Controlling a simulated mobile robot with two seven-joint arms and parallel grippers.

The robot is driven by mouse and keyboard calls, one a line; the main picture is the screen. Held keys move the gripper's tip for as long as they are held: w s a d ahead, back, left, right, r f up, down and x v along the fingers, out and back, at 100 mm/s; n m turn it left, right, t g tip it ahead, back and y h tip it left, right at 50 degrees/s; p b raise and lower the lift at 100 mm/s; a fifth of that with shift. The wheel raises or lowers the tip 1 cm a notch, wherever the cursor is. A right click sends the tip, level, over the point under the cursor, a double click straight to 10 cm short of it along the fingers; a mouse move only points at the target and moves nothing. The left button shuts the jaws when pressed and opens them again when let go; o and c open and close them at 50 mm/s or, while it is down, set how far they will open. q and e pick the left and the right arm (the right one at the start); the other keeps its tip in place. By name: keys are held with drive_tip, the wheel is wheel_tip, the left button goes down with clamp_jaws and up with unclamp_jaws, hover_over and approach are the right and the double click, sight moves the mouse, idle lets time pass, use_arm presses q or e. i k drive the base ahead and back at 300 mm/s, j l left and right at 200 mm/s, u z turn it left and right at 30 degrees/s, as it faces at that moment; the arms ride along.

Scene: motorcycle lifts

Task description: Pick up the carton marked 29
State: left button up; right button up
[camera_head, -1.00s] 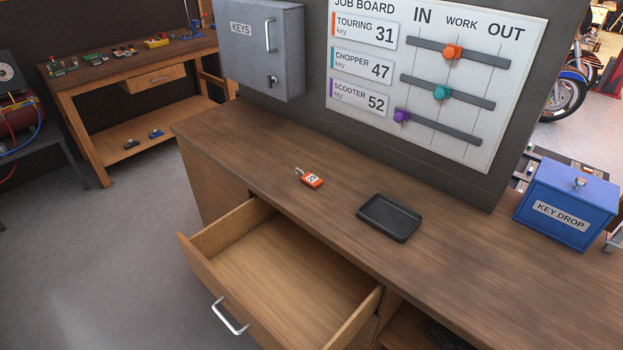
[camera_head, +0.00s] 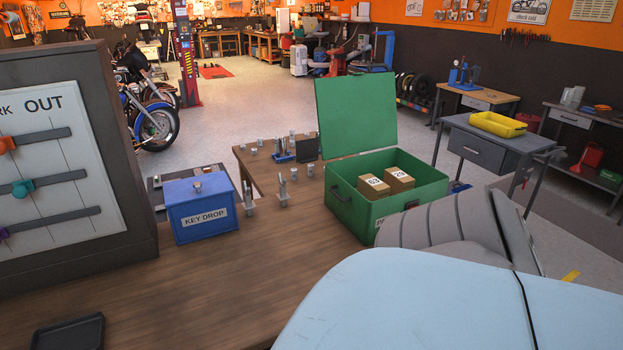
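The carton marked 29 (camera_head: 398,180) is a small brown cardboard box with a white label. It sits inside the open green metal box (camera_head: 378,211), on the right of a second brown carton (camera_head: 373,188), whose label seems to read 63. Only the upper parts of both cartons show above the green wall. The green lid (camera_head: 357,115) stands up at the back. A close grey and pale blue shape covers the green box's lower right front. Neither of my grippers is in view.
The blue KEY DROP box (camera_head: 203,207) and small metal fittings stand on the wooden counter (camera_head: 215,285), left of the green box. A black tray (camera_head: 68,334) lies at the lower left. The job board (camera_head: 65,150) rises at the left. The counter's middle is clear.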

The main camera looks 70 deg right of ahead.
sight(398, 182)
drive_tip(key=k+z, duration=0.15)
drive_tip(key=k, duration=0.5)
drive_tip(key=l+z, duration=0.2)
drive_tip(key=z, duration=1.4)
drive_tip(key=i+l+z, duration=0.1)
drive_tip(key=i+l, duration=0.35)
drive_tip(key=l, duration=0.2)
drive_tip(key=i+l, duration=0.5)
drive_tip(key=l, duration=0.15)
drive_tip(key=l+u, duration=0.2)
drive_tip(key=u, duration=0.25)
drive_tip(key=l+u, duration=0.25)
drive_tip(key=u, duration=0.2)
drive_tip(key=k+j, duration=0.05)
